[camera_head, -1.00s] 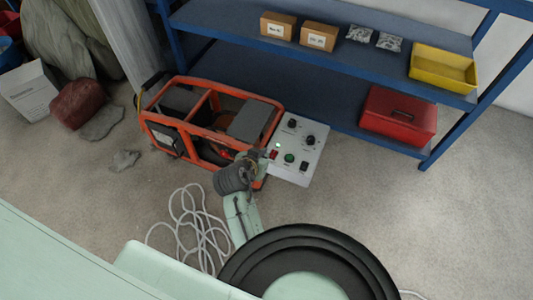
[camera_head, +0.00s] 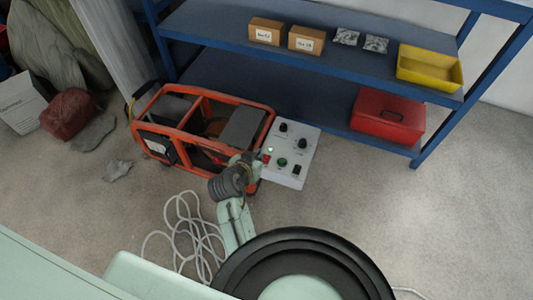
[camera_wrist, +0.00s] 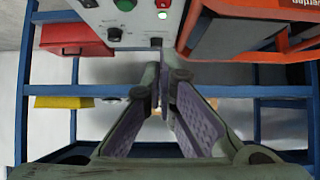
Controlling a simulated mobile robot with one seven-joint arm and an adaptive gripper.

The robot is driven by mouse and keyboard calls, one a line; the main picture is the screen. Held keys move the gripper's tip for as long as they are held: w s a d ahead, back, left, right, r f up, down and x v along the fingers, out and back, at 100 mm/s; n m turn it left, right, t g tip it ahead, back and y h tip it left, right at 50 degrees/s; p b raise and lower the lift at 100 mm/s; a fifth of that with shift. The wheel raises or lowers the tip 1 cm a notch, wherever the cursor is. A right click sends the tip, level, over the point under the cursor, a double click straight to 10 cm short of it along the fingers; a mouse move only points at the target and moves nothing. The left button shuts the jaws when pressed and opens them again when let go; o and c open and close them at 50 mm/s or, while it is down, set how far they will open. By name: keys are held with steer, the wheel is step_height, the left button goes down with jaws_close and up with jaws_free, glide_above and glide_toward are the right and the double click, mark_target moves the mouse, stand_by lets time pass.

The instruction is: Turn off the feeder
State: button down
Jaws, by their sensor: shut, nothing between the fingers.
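A pale grey control box (camera_head: 308,150) stands at the right end of an orange-framed machine (camera_head: 153,111). Its top face has black knobs, a green button (camera_head: 282,162), a red switch (camera_head: 266,158), a black switch (camera_head: 297,169) and a small lit green lamp (camera_head: 270,149). I cannot read which control belongs to the feeder. My gripper (camera_head: 250,160) is at the box's left edge, close to the red switch; contact cannot be told. In the wrist view my gripper (camera_wrist: 163,98) is shut and empty, with the lit lamp (camera_wrist: 162,15) and red switch (camera_wrist: 163,3) ahead of it.
A blue shelf (camera_head: 230,75) behind holds small cartons (camera_head: 306,39), a yellow bin (camera_head: 430,68) and a red box (camera_head: 388,117). A loose white cable (camera_head: 185,240) lies on the floor near my arm. Floor right of the box is clear.

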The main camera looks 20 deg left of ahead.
steer(key=p, duration=0.1)
glide_above(267, 159)
steer(key=f, duration=0.6)
steer(key=shift+s+f, duration=0.1)
steer(key=shift+s, duration=0.1)
step_height(267, 159, down, 3)
steer(key=shift+r+p, duration=0.15)
steer(key=shift+p, duration=0.2)
steer(key=shift+w+f, duration=0.1)
steer(key=shift+f, duration=0.55)
steer(key=shift+w+f+b, duration=0.2)
steer(key=shift+f+b, duration=0.3)
steer(key=shift+b, duration=0.2)
steer(key=shift+r+p, duration=0.2)
steer(key=shift+p, duration=0.1)
steer(key=shift+s+f, duration=0.1)
